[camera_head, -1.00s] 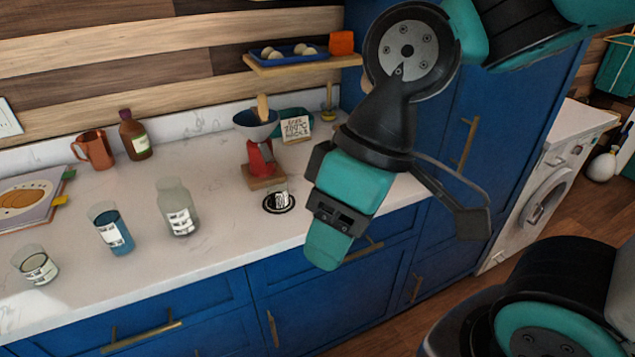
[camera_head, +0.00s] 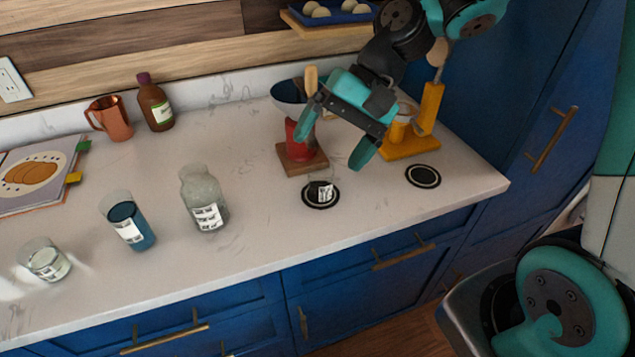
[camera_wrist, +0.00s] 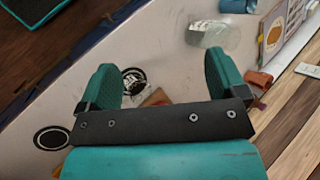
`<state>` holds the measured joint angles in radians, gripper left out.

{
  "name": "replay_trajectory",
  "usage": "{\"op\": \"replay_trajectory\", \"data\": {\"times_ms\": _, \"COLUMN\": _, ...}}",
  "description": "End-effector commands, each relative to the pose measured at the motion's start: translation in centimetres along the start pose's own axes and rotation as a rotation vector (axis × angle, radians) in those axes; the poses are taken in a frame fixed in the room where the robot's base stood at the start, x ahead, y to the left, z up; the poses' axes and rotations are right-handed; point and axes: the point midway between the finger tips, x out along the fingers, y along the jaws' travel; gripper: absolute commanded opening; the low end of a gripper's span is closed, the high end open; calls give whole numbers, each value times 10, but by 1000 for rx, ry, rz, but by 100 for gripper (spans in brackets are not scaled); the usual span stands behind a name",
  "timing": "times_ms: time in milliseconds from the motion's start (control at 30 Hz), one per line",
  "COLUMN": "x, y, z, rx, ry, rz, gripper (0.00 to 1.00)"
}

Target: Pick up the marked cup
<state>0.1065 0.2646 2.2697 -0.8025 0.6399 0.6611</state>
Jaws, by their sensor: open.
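A small clear cup with a black-and-white label (camera_head: 325,192) stands on a black ring mark near the counter's front edge. In the wrist view the cup (camera_wrist: 134,79) shows just inside the left finger, with its outline hard to make out. My gripper (camera_head: 331,150) is open and empty above the counter, behind and above the cup, in front of the red stand. Its two teal fingers also show in the wrist view (camera_wrist: 160,72). Other labelled vessels are a blue-filled glass (camera_head: 128,222), a glass jar (camera_head: 204,200) and a low glass (camera_head: 44,262).
A red stand with a blue bowl (camera_head: 303,140) and a yellow stand (camera_head: 428,115) are close to my gripper. A second black ring (camera_head: 423,176) is empty.

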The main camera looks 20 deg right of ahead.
Motion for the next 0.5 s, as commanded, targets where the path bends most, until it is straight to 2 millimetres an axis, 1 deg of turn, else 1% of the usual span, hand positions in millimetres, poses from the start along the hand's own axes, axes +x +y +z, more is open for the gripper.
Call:
{"op": "replay_trajectory", "data": {"times_ms": 33, "x": 6, "y": 19, "z": -30, "rx": 162, "ry": -23, "rz": -56, "gripper": 91}}
{"op": "replay_trajectory", "data": {"times_ms": 67, "x": 8, "y": 28, "z": -45, "rx": 258, "ry": -37, "rz": -93, "gripper": 91}}
{"op": "replay_trajectory", "data": {"times_ms": 100, "x": 10, "y": 41, "z": -63, "rx": 381, "ry": -58, "rz": -143, "gripper": 91}}
{"op": "replay_trajectory", "data": {"times_ms": 167, "x": 14, "y": 62, "z": -89, "rx": 560, "ry": -95, "rz": -218, "gripper": 91}}
{"op": "replay_trajectory", "data": {"times_ms": 200, "x": 16, "y": 78, "z": -104, "rx": 670, "ry": -121, "rz": -265, "gripper": 91}}
{"op": "replay_trajectory", "data": {"times_ms": 300, "x": 22, "y": 113, "z": -132, "rx": 908, "ry": -190, "rz": -374, "gripper": 91}}
{"op": "replay_trajectory", "data": {"times_ms": 333, "x": 24, "y": 122, "z": -138, "rx": 968, "ry": -210, "rz": -402, "gripper": 91}}
{"op": "replay_trajectory", "data": {"times_ms": 400, "x": 28, "y": 141, "z": -149, "rx": 1082, "ry": -254, "rz": -458, "gripper": 91}}
{"op": "replay_trajectory", "data": {"times_ms": 500, "x": 31, "y": 158, "z": -158, "rx": 1188, "ry": -299, "rz": -510, "gripper": 91}}
